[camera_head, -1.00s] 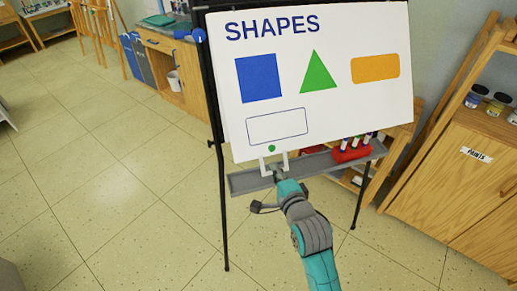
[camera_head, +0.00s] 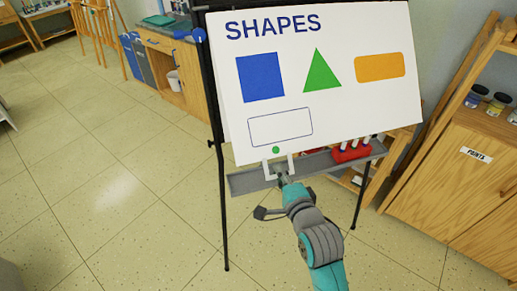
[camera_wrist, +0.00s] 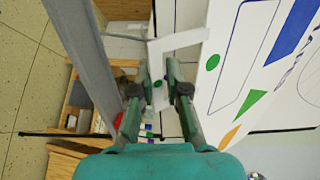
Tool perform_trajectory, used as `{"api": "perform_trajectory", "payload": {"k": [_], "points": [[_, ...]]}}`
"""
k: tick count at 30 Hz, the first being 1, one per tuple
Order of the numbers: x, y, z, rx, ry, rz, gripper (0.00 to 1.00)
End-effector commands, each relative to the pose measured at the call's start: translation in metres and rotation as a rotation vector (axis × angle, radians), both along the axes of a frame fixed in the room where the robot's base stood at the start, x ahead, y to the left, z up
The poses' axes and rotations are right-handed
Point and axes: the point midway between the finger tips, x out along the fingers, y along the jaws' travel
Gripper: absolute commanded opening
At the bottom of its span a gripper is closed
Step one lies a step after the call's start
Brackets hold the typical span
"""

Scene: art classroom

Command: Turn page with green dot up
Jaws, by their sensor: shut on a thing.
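The white page (camera_head: 335,100) hangs on a black easel stand, facing the head camera. It reads SHAPES and bears a blue square, a green triangle, an orange bar and an outlined box. A green dot (camera_head: 276,150) is near its bottom edge; it also shows in the wrist view (camera_wrist: 212,62). A white frame-like tab (camera_wrist: 175,43) extends from the page's lower edge. My gripper (camera_head: 279,168) is at this edge, just below the dot. In the wrist view my gripper (camera_wrist: 158,92) is shut on the tab, with a small green mark between the fingers.
A grey tray (camera_head: 244,183) runs under the page, with a red marker holder (camera_head: 352,153) on its right. A wooden paint cabinet (camera_head: 475,185) stands at right. The tiled floor (camera_head: 110,190) at left is clear.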

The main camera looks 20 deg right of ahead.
Motion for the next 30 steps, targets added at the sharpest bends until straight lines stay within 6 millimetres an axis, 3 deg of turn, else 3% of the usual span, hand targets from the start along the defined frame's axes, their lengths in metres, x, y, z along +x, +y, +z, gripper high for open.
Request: {"api": "perform_trajectory", "payload": {"k": [18,30], "points": [[-0.036,-0.001,0.034,0.0,-0.007,0.0,0.0],[-0.045,-0.001,0.038,0.0,0.003,0.0,0.0]]}}
